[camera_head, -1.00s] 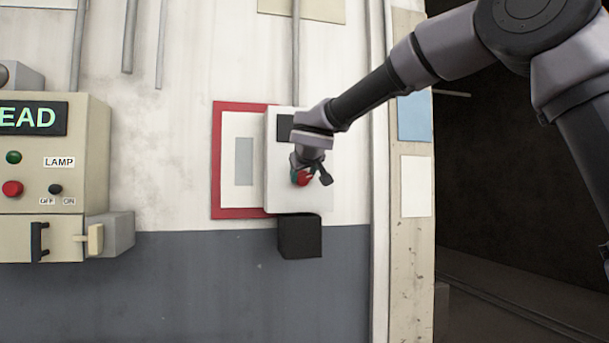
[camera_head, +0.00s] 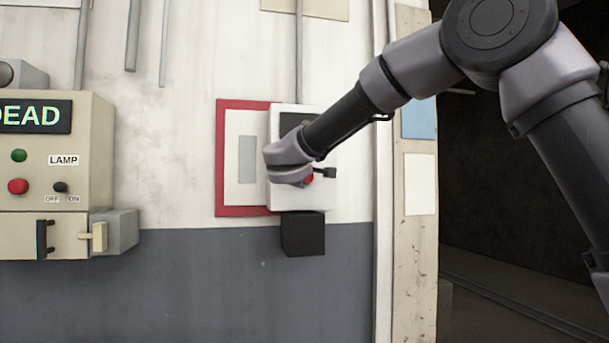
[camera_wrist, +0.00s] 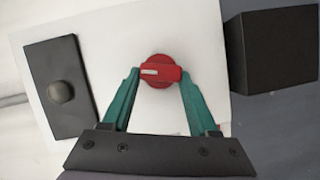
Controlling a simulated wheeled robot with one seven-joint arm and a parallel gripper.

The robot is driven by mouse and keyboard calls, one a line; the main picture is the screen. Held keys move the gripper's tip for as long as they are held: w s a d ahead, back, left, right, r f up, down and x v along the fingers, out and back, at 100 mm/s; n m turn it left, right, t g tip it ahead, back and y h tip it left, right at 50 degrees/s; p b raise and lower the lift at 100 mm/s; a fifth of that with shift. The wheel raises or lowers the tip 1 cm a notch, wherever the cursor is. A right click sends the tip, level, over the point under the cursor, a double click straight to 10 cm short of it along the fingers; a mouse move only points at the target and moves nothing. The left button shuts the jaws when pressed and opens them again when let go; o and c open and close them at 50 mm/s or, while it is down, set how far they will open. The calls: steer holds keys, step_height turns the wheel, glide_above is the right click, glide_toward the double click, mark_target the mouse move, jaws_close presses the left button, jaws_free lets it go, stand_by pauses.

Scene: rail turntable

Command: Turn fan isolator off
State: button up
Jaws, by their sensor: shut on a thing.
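The fan isolator is a white box (camera_head: 322,195) on the wall in the head view. Its red rotary knob (camera_head: 309,179) shows only in part there, behind my wrist. In the wrist view the red knob (camera_wrist: 159,83) is plain, its handle bar lying across the picture with a white mark at the left end. My gripper (camera_wrist: 157,74) has its teal fingers on either side of the knob, shut on it. In the head view my fingers are mostly hidden behind my wrist.
A black plate with a round button (camera_wrist: 61,90) sits beside the knob. A black box (camera_head: 303,234) hangs under the isolator. A red-framed panel (camera_head: 222,160) is behind its left side. A beige control box (camera_head: 88,125) with a DEAD display stands further left.

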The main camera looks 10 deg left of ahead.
steer(key=shift+f+n+t, duration=0.25)
steer(key=shift+n+t, duration=0.35)
steer(key=shift+n, duration=0.8)
steer(key=o, duration=1.4)
steer(key=shift+s, duration=0.1)
steer(key=s, duration=1)
steer(key=shift+s+d, duration=0.25)
steer(key=shift+s, duration=0.1)
